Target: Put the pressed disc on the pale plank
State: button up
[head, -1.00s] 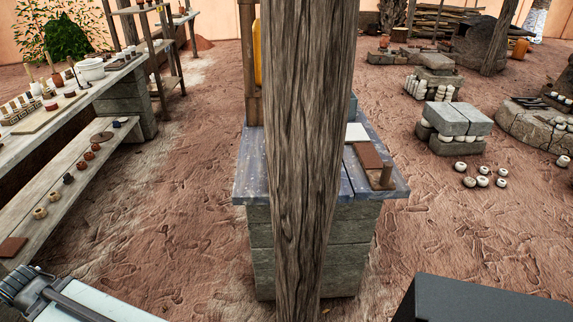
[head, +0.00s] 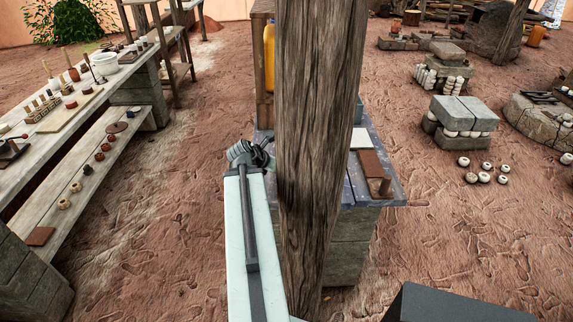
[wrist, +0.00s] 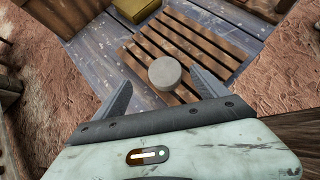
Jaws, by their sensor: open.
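In the wrist view a round grey disc (wrist: 165,73), which looks like the pressed disc, sits on a slatted brown wooden rack (wrist: 150,45) on a blue-grey table. My gripper (wrist: 161,80) is open above the rack, a finger on either side of the disc in the picture. No contact shows, and I cannot tell the height gap. In the head view a post hides the disc and most of my gripper (head: 266,152). A pale flat board (head: 65,108) lies on the long left bench with small items on it; I cannot tell whether it is the pale plank.
A thick wooden post (head: 318,150) stands in front of the blue-grey table (head: 397,190). A white square (head: 361,136) and a brown slab (head: 372,163) lie on the table's right side. A yellow container (head: 269,47) stands behind. Open ground lies between bench and table.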

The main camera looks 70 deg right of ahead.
jog(key=shift+b+x, duration=0.9)
jog(key=shift+x, duration=0.1)
jog(key=shift+s+d+f, duration=0.2)
jog(key=shift+s+f, duration=0.05)
jog(key=shift+f, duration=0.05)
jog(key=b+x, duration=0.4)
jog(key=x, duration=0.1)
jog(key=shift+a+f, duration=0.4)
jog(key=shift+d, duration=0.2)
jog(key=shift+r, duration=0.15)
grip_shut()
notch_tip(320, 180, up, 10)
jog(key=p, duration=1)
